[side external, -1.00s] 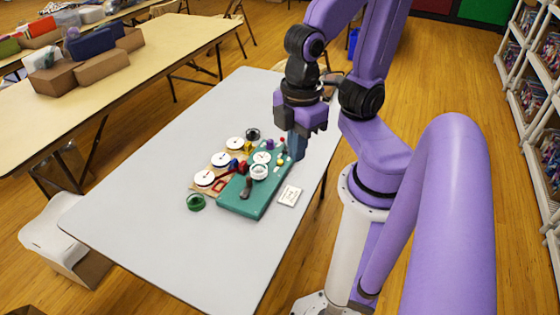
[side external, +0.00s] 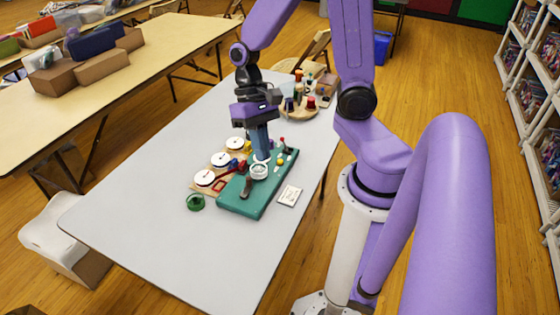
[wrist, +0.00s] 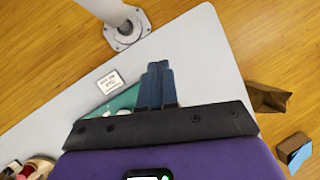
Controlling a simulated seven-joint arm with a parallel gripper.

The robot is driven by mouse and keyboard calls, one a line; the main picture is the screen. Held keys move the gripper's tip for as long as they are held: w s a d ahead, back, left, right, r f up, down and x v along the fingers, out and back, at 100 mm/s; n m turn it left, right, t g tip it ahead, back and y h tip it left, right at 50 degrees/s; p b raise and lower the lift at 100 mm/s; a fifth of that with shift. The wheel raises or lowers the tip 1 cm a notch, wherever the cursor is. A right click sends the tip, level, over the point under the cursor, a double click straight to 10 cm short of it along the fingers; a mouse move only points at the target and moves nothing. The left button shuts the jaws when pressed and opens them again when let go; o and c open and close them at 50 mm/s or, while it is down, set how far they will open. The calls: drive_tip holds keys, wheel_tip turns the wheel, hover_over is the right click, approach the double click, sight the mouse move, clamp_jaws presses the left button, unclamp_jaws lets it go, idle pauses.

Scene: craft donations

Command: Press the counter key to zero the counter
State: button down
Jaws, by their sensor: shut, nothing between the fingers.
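A teal board (side external: 243,204) lies on the grey table and carries several small fittings: a white ring-shaped part (side external: 259,171), a dark lever (side external: 247,186), a yellow knob (side external: 280,160) and a red-topped stick (side external: 282,141). I cannot tell which fitting is the counter key. My gripper (side external: 262,157) points down with its blue fingers shut and empty, over the board just behind the white ring. The fingers hide the white dial there, and I cannot tell whether they touch it. In the wrist view the shut fingers (wrist: 158,66) cover part of the teal board (wrist: 122,102).
A wooden panel with white dials (side external: 221,160) stands left of the board. A green ring (side external: 195,202) lies at the front left, and a white card (side external: 289,195) at the right. A round tray of spools (side external: 297,112) stands behind. The table's front is clear.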

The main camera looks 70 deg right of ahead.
drive_tip(key=w+d+f+m+t+y, duration=0.1)
drive_tip(key=w+d+f+m+y, duration=0.3)
drive_tip(key=m, duration=0.5)
drive_tip(key=m+t+h, duration=0.2)
drive_tip(key=m+t, duration=0.8)
drive_tip(key=m, duration=1.5)
hover_over(280, 162)
drive_tip(key=d, duration=0.1)
wheel_tip(280, 162, down, 10)
drive_tip(key=shift+s+d, duration=0.2)
drive_tip(key=shift+f, duration=0.1)
drive_tip(key=shift+f, duration=0.1)
drive_tip(key=shift+f, duration=4.35)
drive_tip(key=shift+f, duration=0.15)
drive_tip(key=shift+f, duration=0.25)
